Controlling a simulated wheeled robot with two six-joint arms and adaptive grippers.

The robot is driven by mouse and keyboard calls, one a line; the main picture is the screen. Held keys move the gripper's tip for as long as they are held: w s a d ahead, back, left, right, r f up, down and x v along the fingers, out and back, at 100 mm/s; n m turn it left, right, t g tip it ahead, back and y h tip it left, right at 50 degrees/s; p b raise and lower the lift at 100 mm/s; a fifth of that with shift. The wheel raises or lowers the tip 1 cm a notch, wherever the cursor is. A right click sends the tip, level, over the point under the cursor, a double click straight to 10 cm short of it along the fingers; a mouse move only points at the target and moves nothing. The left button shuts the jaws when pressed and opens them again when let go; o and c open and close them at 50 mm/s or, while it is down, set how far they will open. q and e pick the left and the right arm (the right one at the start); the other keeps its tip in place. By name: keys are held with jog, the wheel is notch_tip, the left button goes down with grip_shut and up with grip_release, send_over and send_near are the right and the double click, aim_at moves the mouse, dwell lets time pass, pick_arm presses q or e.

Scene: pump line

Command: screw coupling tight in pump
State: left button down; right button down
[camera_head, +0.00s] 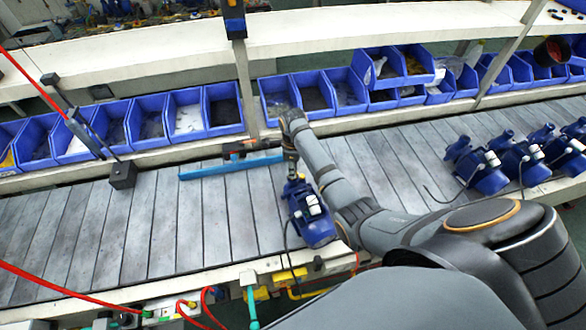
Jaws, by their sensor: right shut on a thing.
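A blue pump (314,224) stands on the slatted grey conveyor, near its front edge in the middle of the view. My right arm reaches in from the lower right. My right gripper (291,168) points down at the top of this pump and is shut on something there. The coupling is small and mostly hidden by the gripper, so I cannot make out its thread or seating. My left gripper is not in view.
Several more blue pumps (477,170) stand on the conveyor (150,225) at the right. A blue bar (232,166) lies across the belt behind the gripper. Blue bins (150,121) line the back. The belt's left part is clear. Red cables hang at the left.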

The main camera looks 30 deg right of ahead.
jog(key=c, duration=1.3)
grip_release()
jog(key=shift+o, duration=0.2)
jog(key=n, duration=0.3)
jog(key=shift+n, duration=0.3)
jog(key=n, duration=0.3)
jog(key=n, duration=0.3)
jog(key=shift+n, duration=0.4)
